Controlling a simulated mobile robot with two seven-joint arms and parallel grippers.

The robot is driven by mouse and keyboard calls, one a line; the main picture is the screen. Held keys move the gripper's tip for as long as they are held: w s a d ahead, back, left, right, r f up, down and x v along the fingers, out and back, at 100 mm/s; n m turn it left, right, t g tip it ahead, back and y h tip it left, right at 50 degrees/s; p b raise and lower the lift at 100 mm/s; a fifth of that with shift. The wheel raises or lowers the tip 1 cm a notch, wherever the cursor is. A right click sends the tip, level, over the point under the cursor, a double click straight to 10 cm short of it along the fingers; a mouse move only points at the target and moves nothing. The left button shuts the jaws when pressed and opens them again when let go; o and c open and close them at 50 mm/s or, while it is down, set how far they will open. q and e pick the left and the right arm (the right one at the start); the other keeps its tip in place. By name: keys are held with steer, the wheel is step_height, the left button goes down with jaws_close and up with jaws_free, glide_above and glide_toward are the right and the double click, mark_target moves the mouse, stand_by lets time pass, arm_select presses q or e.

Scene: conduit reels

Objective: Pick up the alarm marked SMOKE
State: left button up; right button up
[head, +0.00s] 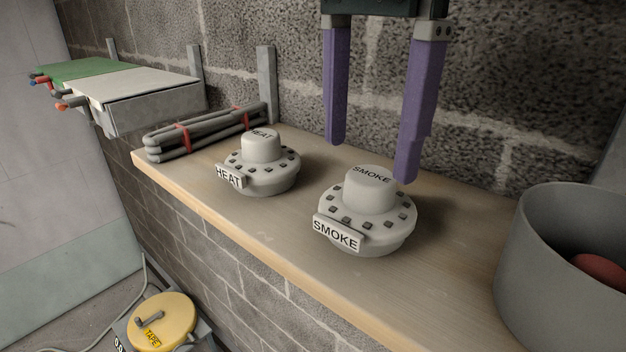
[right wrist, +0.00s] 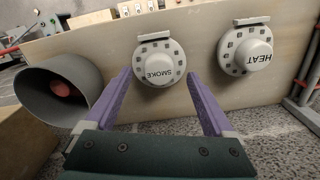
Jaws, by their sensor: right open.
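The SMOKE alarm (head: 367,213) is a pale round unit with a raised central knob, a ring of dark square slots and a front label. It sits upright on the wooden shelf (head: 450,262); it also shows in the right wrist view (right wrist: 158,68). A similar alarm marked HEAT (head: 262,165) sits to its left in the head view. My right gripper (head: 372,160) has two purple fingers, open and empty, pointing down above and behind the SMOKE alarm. In the right wrist view the fingers (right wrist: 163,88) stand apart, with the SMOKE alarm between and beyond their tips. My left gripper is not in view.
A grey round bin (head: 545,262) with a red object (head: 600,270) inside stands right of the SMOKE alarm. Bundled grey conduit (head: 205,132) lies left of HEAT. A block wall (head: 270,30) runs close behind the shelf. A yellow TAPE reel (head: 160,320) is below.

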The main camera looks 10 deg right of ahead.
mark_target(367, 176)
step_height(367, 176, down, 4)
steer(key=shift+d+f+b, duration=0.1)
steer(key=shift+d+b, duration=0.05)
steer(key=shift+b, duration=0.4)
steer(key=shift+c, duration=0.2)
steer(key=shift+w, duration=0.1)
jaws_close()
